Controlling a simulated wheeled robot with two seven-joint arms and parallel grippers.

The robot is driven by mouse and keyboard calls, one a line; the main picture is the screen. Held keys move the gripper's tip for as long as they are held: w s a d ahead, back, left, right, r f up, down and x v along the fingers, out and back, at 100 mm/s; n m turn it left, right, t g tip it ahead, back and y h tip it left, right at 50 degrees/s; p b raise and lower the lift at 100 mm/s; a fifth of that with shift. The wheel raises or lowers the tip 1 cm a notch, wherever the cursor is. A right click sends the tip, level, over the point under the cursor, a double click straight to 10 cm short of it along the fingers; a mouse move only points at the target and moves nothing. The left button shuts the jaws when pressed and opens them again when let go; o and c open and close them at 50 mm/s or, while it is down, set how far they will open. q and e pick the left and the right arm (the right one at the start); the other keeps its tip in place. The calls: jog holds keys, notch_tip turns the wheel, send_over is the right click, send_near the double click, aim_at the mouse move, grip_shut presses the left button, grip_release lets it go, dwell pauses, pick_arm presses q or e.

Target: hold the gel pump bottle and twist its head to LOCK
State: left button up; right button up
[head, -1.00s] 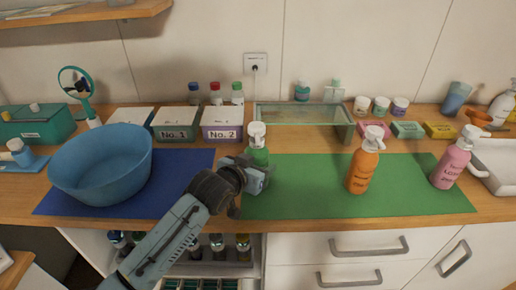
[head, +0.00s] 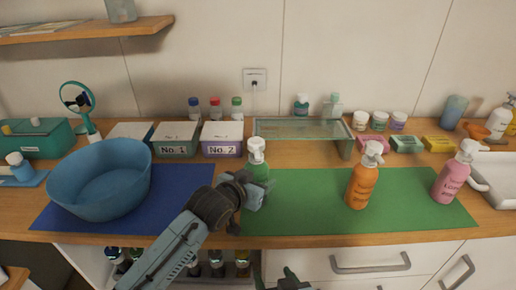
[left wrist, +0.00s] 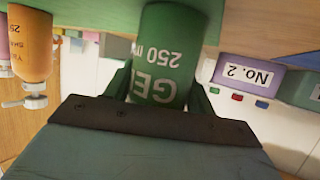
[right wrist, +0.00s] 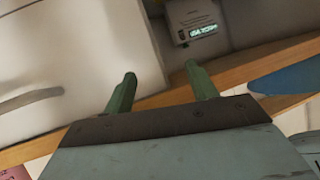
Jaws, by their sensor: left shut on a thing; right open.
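The gel pump bottle is green with a white pump head (head: 256,150) and stands upright at the left end of the green mat (head: 310,222). Its "GEL 250 ml" print shows upside down on the bottle (left wrist: 165,60) in the left wrist view. My left gripper (head: 255,190) is shut on the bottle's body, and hides much of it in the head view. My right gripper (head: 284,284) is just entering at the bottom edge of the head view. In the right wrist view its fingers (right wrist: 160,85) are apart and empty, in front of the cabinet below the counter.
An orange pump bottle (head: 362,185) and a pink one (head: 452,178) stand to the right on the green mat. A blue basin (head: 98,190) is at left on a blue mat (head: 190,205). A glass shelf (head: 300,128) and boxes stand behind.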

notch_tip(320, 180, up, 13)
jog(key=w+a+t, duration=0.1)
jog(key=w+t, duration=0.2)
jog(key=n+t+y, duration=0.1)
jog(key=t, duration=0.1)
send_near(259, 152)
jog(key=x, duration=1.1)
jog(key=shift+w, duration=0.15)
jog(key=c, duration=1)
jog(key=shift+f, duration=0.1)
